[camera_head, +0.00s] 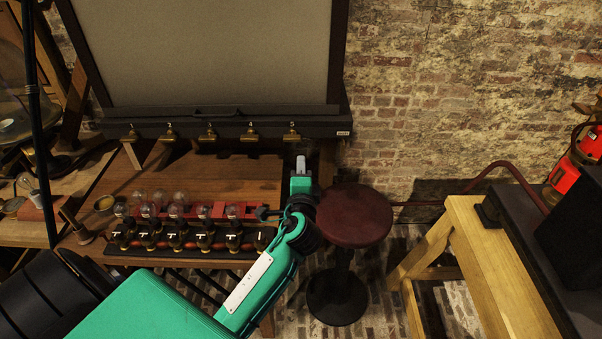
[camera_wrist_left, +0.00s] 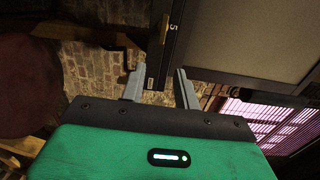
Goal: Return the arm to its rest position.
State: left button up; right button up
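My left arm comes in from the lower left of the head view and reaches over the right end of the wooden table. Its gripper (camera_head: 301,165) points up toward the back, just below the hook marked 5. In the left wrist view my left gripper (camera_wrist_left: 160,88) shows two grey fingers apart with nothing between them; only the wall and board edge show behind. My right gripper is in neither view.
A grey panel (camera_head: 205,50) stands behind the table, with numbered brass hooks (camera_head: 210,132) along its lower rail. A round dark-red stool (camera_head: 353,215) is right beside my gripper. A wooden bench (camera_head: 492,265) is at the right. The brick wall beyond the stool is bare.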

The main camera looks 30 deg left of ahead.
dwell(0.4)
pick_arm(q)
jog(key=s+d+f+g+h, duration=0.1)
jog(key=d+f+g+h, duration=0.1)
jog(key=f, duration=1)
jog(key=d+f+g+h, duration=0.1)
jog(key=d+f+h, duration=0.15)
jog(key=f, duration=1.05)
jog(key=s+d+f+n+g+h, duration=0.15)
jog(key=s+f, duration=0.25)
jog(key=f, duration=0.4)
jog(key=s+f+g+h, duration=0.1)
jog(key=s+f+g, duration=0.1)
jog(key=s+f, duration=0.5)
jog(key=s+f+n+g+h, duration=0.1)
jog(key=s+f+n+g, duration=0.1)
jog(key=s+f, duration=0.7)
jog(key=s+f+n+g, duration=0.3)
jog(key=s+f, duration=0.6)
jog(key=s, duration=0.8)
jog(key=s+f+n+g+h, duration=0.1)
jog(key=s+f+n+g, duration=0.1)
jog(key=s+f, duration=0.6)
jog(key=s+d+n, duration=0.1)
jog(key=s, duration=0.3)
jog(key=shift+s+f+g+h, duration=0.3)
jog(key=shift+s+f+g, duration=0.05)
jog(key=shift+s+f, duration=0.05)
